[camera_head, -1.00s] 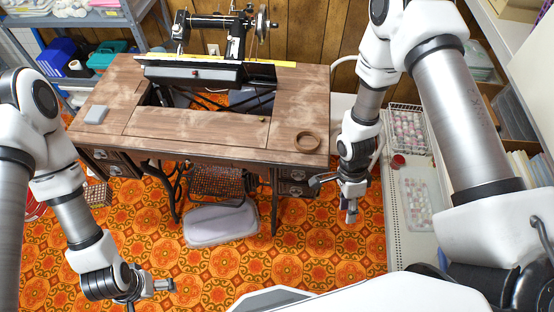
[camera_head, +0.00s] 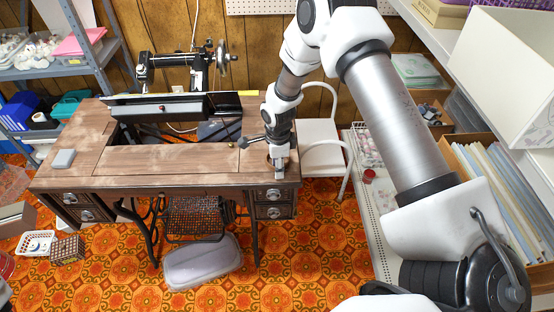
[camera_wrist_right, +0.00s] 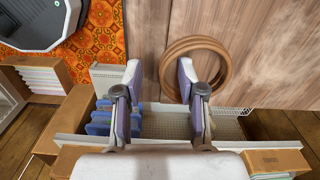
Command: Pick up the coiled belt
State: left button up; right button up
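The coiled belt is a tan-brown ring of several turns lying flat on the wooden sewing table (camera_head: 165,158). In the right wrist view the coiled belt (camera_wrist_right: 229,70) is right of centre. My right gripper (camera_wrist_right: 160,75) is open, its two pale finger pads apart and nothing between them. One finger overlaps the ring's left part in that view; the other is left of the coil. I cannot tell whether it touches. In the head view my right gripper (camera_head: 279,170) points down at the table's right end and hides most of the coil. My left gripper is out of view.
A black sewing machine (camera_head: 190,70) stands at the table's back. A grey box (camera_head: 63,159) lies at the table's left. A white chair (camera_head: 318,135) stands right of the table. A lidded plastic bin (camera_head: 203,264) is on the floor below.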

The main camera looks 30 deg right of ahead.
jog(key=shift+w+d+f, duration=0.15)
jog(key=shift+f, duration=0.15)
jog(key=shift+r, duration=0.15)
grip_shut()
